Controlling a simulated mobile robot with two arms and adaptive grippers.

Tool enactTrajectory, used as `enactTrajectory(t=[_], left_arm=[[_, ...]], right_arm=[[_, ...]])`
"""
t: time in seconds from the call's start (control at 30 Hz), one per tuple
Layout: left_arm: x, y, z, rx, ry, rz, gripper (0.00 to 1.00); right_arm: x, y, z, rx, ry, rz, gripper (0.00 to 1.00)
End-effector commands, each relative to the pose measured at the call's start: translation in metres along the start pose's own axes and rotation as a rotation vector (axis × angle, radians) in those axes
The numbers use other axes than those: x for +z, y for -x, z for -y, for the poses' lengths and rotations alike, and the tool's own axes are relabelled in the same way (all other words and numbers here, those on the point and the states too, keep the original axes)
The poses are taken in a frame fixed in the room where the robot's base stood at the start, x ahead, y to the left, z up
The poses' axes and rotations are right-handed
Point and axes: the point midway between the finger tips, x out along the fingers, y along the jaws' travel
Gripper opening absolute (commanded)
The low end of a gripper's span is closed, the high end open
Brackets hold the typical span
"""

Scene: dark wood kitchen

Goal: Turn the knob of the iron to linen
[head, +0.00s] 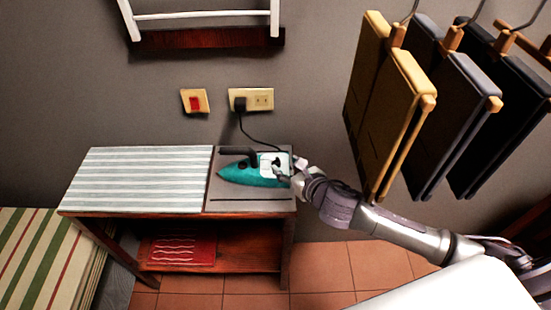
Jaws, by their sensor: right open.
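A teal iron (240,174) with a dark handle and a white rear part lies on the grey right end of a small wooden table, its tip pointing left. The knob is too small to make out clearly, and its setting cannot be read. My right gripper (284,172) reaches in from the right and is open at the white rear end of the iron. Its fingers overlap that part in the view, and I cannot tell whether they touch it. My left gripper is not in view.
The iron's cord runs up to a wall socket (262,99) beside a red switch (195,102). A striped ironing surface (140,180) covers the table's left part. A folded red cloth (180,250) lies on the lower shelf. Hanging clothes (395,100) are above my right arm.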

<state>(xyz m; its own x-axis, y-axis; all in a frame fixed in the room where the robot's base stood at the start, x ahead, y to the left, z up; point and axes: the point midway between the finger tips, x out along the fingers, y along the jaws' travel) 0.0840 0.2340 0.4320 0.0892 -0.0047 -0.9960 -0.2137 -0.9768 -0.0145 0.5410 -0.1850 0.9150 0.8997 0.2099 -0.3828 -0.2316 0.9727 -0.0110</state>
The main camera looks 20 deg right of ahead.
Motion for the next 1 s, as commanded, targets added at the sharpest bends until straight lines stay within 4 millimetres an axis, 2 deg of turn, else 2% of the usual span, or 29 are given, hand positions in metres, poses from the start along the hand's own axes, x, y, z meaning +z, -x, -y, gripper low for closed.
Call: enactTrajectory(t=[0.2,0.4,0.73,0.77,1.0], left_arm=[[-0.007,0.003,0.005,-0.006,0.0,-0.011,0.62],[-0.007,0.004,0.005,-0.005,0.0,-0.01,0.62],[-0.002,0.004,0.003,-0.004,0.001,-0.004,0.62],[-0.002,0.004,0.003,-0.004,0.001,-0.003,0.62],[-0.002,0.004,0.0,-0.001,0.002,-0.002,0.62]], right_arm=[[0.001,-0.036,-0.002,0.003,-0.009,0.001,0.53],[0.0,-0.059,-0.002,0.004,-0.009,0.0,0.53],[0.0,-0.064,-0.002,0.006,-0.008,0.001,0.53],[0.0,-0.064,-0.002,0.006,-0.008,0.001,0.52],[0.0,-0.064,-0.002,0.006,-0.009,0.0,0.12]])
